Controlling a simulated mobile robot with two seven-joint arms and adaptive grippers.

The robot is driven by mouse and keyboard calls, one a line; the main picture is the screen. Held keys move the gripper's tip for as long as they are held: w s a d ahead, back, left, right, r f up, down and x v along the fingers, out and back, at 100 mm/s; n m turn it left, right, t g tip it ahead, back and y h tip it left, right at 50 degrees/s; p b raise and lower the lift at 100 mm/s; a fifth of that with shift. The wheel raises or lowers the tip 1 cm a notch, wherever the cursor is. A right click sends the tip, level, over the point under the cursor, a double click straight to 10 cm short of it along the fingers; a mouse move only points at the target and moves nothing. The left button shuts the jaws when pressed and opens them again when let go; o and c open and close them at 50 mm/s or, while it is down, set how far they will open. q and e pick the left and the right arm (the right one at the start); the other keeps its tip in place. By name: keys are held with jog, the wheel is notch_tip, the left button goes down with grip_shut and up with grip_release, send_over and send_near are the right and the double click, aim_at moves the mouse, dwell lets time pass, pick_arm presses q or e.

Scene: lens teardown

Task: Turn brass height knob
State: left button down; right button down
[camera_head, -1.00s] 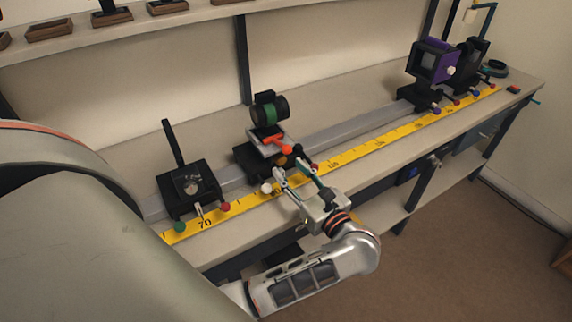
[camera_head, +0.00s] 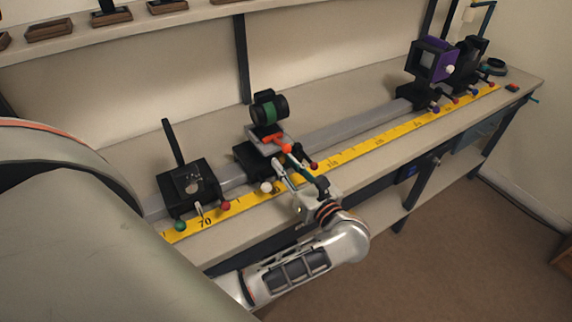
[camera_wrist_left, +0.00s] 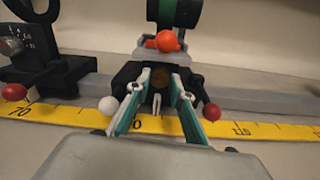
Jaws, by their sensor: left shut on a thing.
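The brass height knob (camera_wrist_left: 159,77) is a round brownish knob on the front of the middle carriage (camera_wrist_left: 128,75), below an orange ball-ended lever (camera_wrist_left: 167,41). In the head view the carriage (camera_head: 250,158) carries a black and green lens (camera_head: 268,110), and the knob is mostly hidden by my fingers. My left gripper (camera_head: 288,157) reaches over the bench's front edge to the carriage. In the left wrist view its fingertips (camera_wrist_left: 160,80) are on either side of the knob, shut on it. My right gripper is not in view.
A grey rail (camera_head: 340,130) and a yellow ruler (camera_head: 375,144) run along the bench (camera_head: 330,95). White (camera_head: 266,187) and dark red (camera_head: 314,166) ball knobs flank my fingers. A dial carriage (camera_head: 188,187) stands left; a purple-framed unit (camera_head: 432,60) stands far right.

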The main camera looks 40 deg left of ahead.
pick_arm(q)
jog(key=m, duration=0.3)
jog(key=shift+p, duration=0.3)
jog(key=c, duration=1.8)
grip_release()
notch_tip(320, 180, up, 10)
